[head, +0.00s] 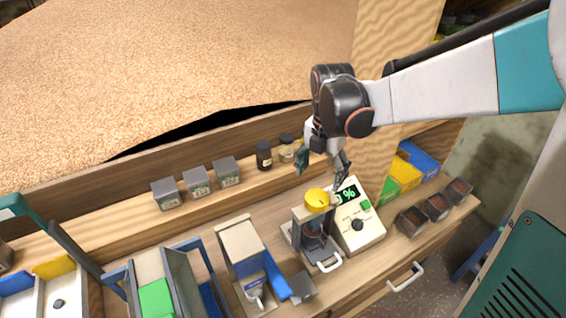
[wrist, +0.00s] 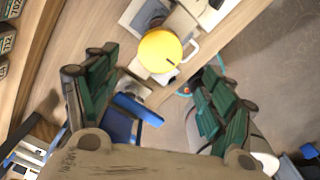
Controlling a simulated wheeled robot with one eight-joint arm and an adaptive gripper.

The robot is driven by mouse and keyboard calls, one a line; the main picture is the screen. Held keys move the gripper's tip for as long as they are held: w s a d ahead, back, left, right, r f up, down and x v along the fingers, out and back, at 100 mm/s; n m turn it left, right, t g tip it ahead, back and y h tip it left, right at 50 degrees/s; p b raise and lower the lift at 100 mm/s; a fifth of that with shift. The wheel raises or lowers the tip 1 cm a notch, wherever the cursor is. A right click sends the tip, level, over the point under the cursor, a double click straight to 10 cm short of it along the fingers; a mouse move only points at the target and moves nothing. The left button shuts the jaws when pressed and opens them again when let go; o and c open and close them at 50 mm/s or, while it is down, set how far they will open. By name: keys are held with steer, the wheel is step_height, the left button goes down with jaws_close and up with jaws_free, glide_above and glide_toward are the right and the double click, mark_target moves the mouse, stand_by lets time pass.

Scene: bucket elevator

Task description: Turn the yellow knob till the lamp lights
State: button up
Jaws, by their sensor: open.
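The yellow knob (head: 317,199) is a round cap on top of a small grey-and-white device (head: 299,230) on the wooden bench. It also shows in the wrist view (wrist: 160,50), ahead of and between my spread fingers. My gripper (head: 322,171) is open and empty, with its green-padded fingers pointing down just above and behind the knob, apart from it as far as I can tell. A white meter box (head: 361,234) with a lit "%" display (head: 348,194), a green square (head: 366,205) and a black dial (head: 357,225) stands beside the device. I cannot tell which part is the lamp.
Jars (head: 264,155) and lidded grey tins (head: 197,182) line the back ledge before a large bin of grain (head: 170,70). Open dark boxes (head: 412,221) stand at right. A white dispenser (head: 240,246) with a blue part stands left of the device.

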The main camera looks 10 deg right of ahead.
mark_target(318, 197)
step_height(318, 197, down, 9)
steer(key=shift+r+b, duration=0.2)
steer(key=shift+b, duration=0.7)
steer(key=shift+c, duration=0.6)
steer(key=c, duration=0.9)
